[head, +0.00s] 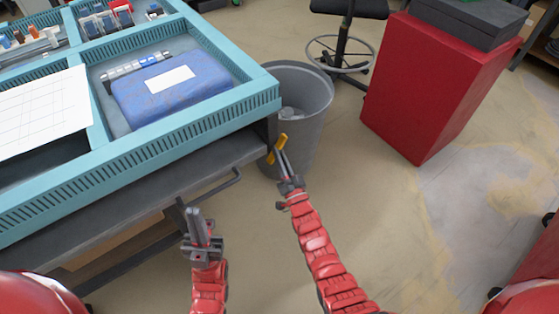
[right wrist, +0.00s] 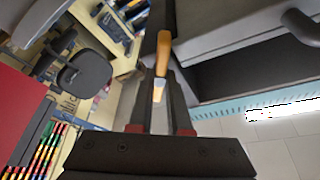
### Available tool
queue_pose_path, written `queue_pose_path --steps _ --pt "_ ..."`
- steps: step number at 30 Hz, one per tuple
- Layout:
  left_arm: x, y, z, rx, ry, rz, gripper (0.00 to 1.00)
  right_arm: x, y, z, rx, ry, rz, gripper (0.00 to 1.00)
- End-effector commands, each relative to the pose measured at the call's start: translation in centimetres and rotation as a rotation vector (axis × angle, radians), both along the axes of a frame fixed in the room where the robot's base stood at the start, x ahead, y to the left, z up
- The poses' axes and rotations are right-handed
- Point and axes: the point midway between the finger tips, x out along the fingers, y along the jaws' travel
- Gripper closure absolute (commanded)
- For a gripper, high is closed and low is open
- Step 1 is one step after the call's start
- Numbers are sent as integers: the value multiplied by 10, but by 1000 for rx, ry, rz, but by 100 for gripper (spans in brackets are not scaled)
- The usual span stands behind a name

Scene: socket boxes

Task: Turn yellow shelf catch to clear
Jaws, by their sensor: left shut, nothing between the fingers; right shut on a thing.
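The yellow shelf catch (head: 277,148) is at the near right corner of the turquoise-topped bench, below the rim. It slants in the head view. In the right wrist view the catch (right wrist: 162,55) looks orange-yellow and runs down between my fingers. My right gripper (head: 281,160) is shut on the catch; its fingers (right wrist: 159,92) lie on both sides of it. The fingers partly hide the catch's lower end. My left gripper (head: 195,213) is shut and empty, below the bench's front edge and apart from it.
The turquoise tray top (head: 262,97) holds a blue packet (head: 165,100) and other parts. A grey bin (head: 310,92) stands close behind the catch. A dark bar handle (head: 222,187) juts from the bench front. A red cabinet (head: 428,80) stands right; the floor between is clear.

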Motion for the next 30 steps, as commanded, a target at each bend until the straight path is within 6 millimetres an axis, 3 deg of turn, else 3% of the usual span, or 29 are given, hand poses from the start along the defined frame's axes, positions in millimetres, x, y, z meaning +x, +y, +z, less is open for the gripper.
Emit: queue_pose_path --steps 1,12,30 --pt "0 0 -8 0 0 0 100 0 0 -7 -37 -21 2 100" --pt "0 0 -30 0 0 0 100 2 -2 -6 -302 -214 1 100" --pt "0 0 -43 0 0 0 100 3 -4 -4 -496 -357 1 100"
